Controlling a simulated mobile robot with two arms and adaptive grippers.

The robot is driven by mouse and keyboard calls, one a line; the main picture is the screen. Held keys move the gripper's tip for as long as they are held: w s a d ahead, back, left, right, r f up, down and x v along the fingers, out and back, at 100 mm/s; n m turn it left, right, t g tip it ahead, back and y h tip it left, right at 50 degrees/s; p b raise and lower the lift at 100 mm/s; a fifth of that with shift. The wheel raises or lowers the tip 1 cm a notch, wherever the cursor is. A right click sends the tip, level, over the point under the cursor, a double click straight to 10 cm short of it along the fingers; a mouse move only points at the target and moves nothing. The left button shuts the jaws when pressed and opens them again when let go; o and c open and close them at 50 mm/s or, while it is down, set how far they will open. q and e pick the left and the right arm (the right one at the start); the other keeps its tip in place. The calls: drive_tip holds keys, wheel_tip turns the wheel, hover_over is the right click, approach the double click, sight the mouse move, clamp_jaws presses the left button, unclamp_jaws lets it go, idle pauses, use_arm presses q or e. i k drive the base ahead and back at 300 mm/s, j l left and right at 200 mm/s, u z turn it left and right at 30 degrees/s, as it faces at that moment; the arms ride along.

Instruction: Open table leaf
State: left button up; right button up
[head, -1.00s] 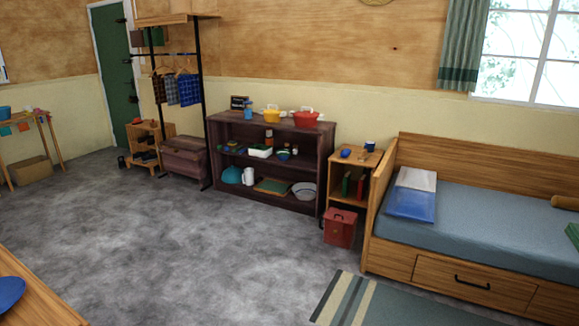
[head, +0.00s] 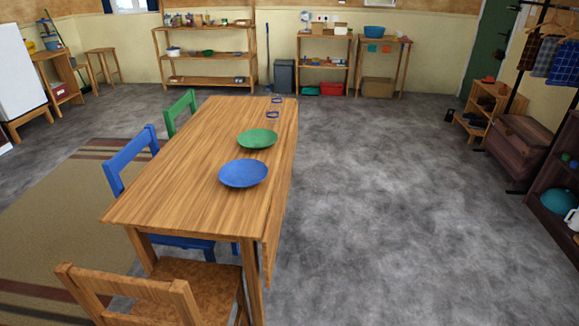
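The wooden table (head: 165,195) stands left of centre in the head view, its long side running away from me. Its leaf (head: 283,185) appears to hang down along the right long side. A blue plate or bowl (head: 243,174) and a green one (head: 257,139) rest on the tabletop. Two small blue ring-like items (head: 273,114) lie near its far end. Neither of my grippers is in view.
A green chair (head: 181,107), a blue chair (head: 130,157) and a wooden chair (head: 135,292) stand around the table's left and near sides. The grey floor (head: 370,190) right of the table is clear. Shelves line the back wall; a dark chest (head: 520,145) stands right.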

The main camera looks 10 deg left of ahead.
sight(271, 233)
drive_tip(key=i+l+u, duration=0.1)
drive_tip(key=l+u, duration=0.15)
drive_tip(key=i+l+u, duration=0.1)
drive_tip(key=l+u, duration=0.15)
drive_tip(key=l, duration=0.15)
drive_tip(key=l+u, duration=0.25)
drive_tip(key=i+l, duration=0.2)
drive_tip(key=i, duration=0.25)
drive_tip(key=i+l+z, duration=0.1)
drive_tip(key=i, duration=0.4)
drive_tip(key=i+l+z, duration=0.1)
drive_tip(key=i+l, duration=0.15)
drive_tip(key=i, duration=0.2)
